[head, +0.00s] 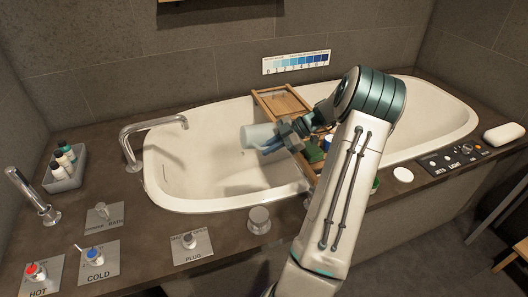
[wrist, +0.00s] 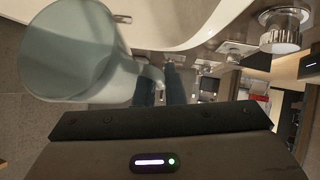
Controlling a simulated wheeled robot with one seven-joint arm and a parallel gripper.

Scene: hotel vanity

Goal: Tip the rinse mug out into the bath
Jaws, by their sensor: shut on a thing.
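The rinse mug (head: 258,136), pale blue-grey and cloudy, is held in the air over the left half of the white bath (head: 215,185). It looks tipped towards its side in the head view; I cannot tell how far, nor whether anything is in it. My gripper (head: 281,139) is to the right of the mug and shut on it. In the wrist view the mug (wrist: 75,50) fills the upper left, with its handle at the fingers of my gripper (wrist: 165,85). The bath's rim (wrist: 190,35) curves behind it.
A wooden bath caddy (head: 262,101) with green items spans the bath to the right of the mug, partly behind my arm. A curved spout (head: 150,127) reaches over the bath's left end.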

